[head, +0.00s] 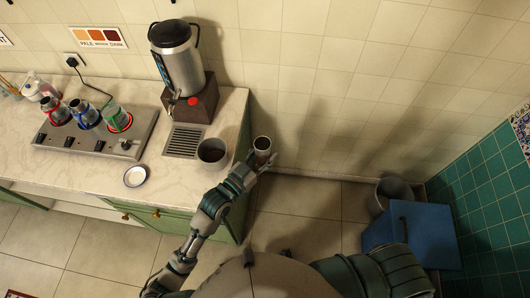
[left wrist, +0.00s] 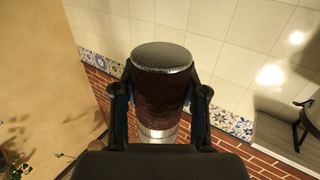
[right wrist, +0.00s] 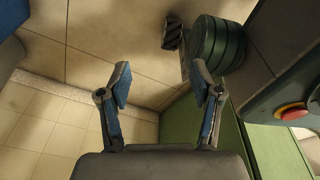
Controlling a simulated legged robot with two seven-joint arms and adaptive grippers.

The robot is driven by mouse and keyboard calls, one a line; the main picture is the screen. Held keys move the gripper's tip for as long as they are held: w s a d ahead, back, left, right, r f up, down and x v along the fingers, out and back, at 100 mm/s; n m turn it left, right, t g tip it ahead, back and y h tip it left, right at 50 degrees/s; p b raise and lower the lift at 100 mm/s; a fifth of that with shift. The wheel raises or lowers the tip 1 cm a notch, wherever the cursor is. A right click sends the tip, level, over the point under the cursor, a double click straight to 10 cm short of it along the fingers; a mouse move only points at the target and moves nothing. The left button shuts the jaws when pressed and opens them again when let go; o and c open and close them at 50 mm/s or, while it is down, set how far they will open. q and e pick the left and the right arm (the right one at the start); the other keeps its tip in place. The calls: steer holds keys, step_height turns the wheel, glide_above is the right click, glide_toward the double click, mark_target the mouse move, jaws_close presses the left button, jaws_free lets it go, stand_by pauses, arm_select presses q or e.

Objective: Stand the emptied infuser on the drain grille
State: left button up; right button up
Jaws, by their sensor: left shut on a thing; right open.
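My left gripper (head: 263,166) is shut on the infuser (head: 262,146), a cylinder with a silver upper part, held in the air just right of the counter's end. In the left wrist view the infuser (left wrist: 162,90) sits between both fingers, with a grey mesh end, a dark brown middle and a silver band. I cannot tell whether it holds anything. The drain grille (head: 184,142) is a slatted metal panel set in the counter before the urn, bare, left of the gripper. My right gripper (right wrist: 160,84) is open and empty above the floor; the head view does not show it clearly.
A dark-filled pot (head: 212,153) stands between grille and left gripper. The urn (head: 178,56) rises on a brown base (head: 191,103) behind the grille. A white dish (head: 135,176) and a warmer (head: 95,143) with several glass pots are left. A blue box (head: 409,235) stands on the floor.

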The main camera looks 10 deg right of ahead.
steer(key=shift+g, duration=0.6)
steer(key=s, duration=0.5)
steer(key=shift+a+f, duration=0.3)
steer(key=shift+a, duration=0.1)
